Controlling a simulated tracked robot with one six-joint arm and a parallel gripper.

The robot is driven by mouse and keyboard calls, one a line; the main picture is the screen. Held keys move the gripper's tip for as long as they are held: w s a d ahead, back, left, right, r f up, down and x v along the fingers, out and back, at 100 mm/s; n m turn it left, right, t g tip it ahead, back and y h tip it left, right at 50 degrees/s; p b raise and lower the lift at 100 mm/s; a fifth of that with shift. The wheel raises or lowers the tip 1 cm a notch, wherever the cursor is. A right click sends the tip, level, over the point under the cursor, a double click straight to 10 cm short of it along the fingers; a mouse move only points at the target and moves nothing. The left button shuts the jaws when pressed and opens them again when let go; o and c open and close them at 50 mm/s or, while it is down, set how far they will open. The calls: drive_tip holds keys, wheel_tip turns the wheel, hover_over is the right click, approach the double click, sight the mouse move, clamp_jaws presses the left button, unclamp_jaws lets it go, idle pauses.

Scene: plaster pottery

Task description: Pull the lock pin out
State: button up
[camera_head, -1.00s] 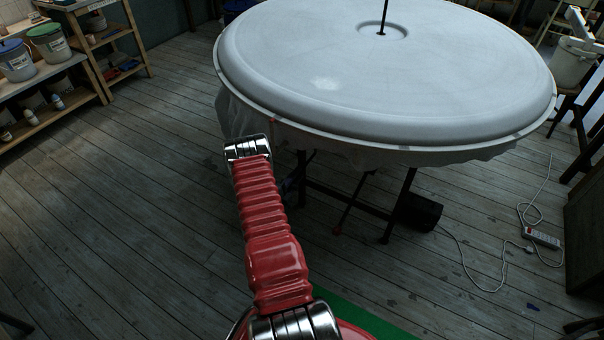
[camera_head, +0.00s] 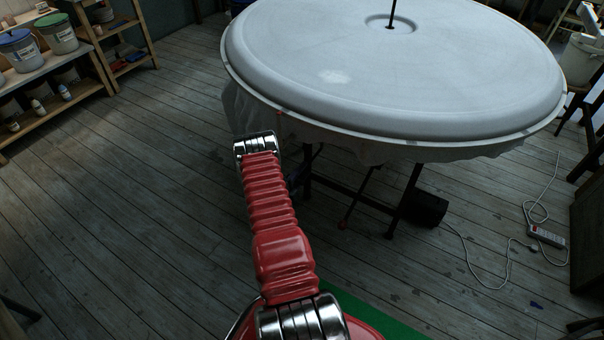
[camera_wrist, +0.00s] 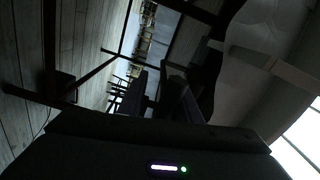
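I cannot make out a lock pin for certain in either view. My red arm reaches up toward the table's near left edge in the head view. Its end is hidden behind the arm's metal joint and the hanging sheet. In the wrist view, the dark shapes of my gripper (camera_wrist: 168,92) stand near the middle, below the table's underside. The picture is too dark to show whether the fingers are open or hold anything.
A pale plastic sheet (camera_head: 250,115) hangs around the table rim. A power strip (camera_head: 546,236) with a white cable lies on the floor at right. Shelves with buckets (camera_head: 22,50) stand at far left. The plank floor at left is clear.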

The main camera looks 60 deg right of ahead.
drive_tip(key=w+a, duration=0.1)
drive_tip(key=a, duration=1.2)
drive_tip(key=shift+a, duration=0.4)
